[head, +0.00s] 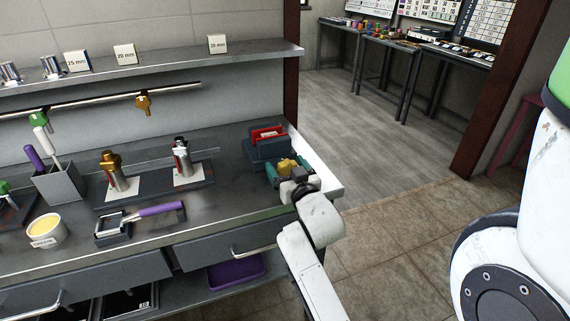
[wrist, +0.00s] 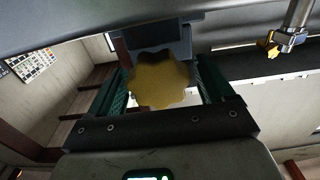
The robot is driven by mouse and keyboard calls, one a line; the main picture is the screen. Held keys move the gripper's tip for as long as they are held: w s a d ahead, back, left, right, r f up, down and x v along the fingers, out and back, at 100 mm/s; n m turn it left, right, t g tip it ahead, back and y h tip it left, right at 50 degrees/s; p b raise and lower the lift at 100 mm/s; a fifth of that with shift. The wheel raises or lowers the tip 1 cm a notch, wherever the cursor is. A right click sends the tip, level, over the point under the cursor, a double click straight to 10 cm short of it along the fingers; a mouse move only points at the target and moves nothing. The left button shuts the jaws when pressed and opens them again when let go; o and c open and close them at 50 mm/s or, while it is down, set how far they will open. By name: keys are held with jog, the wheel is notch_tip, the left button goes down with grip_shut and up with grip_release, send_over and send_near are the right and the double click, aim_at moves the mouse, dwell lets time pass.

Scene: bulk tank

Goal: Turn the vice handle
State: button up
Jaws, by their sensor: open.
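The vice is a dark blue-grey block (head: 262,150) at the right end of the workbench, with a red part (head: 267,134) on top. Its handle looks to be the yellow scalloped knob (head: 289,165) on the near side, which also shows large in the wrist view (wrist: 160,82). My gripper (head: 287,172) is at the knob, with green-teal fingers on either side of it. In the wrist view my gripper (wrist: 166,92) is open, the knob lying between its fingers with a small gap visible at the right. Whether the left finger touches it I cannot tell.
The bench (head: 155,232) holds a purple-handled tool (head: 155,210), two metal fittings on a dark tray, a yellow-filled pot (head: 46,231) and a grey holder (head: 60,183). A shelf (head: 150,68) and hanging rail run above. Floor is clear right of the bench.

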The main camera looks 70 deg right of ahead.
jog(key=shift+w+d, duration=0.45)
jog(key=shift+d, duration=0.1)
jog(key=shift+c, duration=0.3)
jog(key=c, duration=0.9)
jog(key=shift+f, duration=0.1)
jog(key=shift+m+b, duration=0.45)
jog(key=shift+m, duration=0.25)
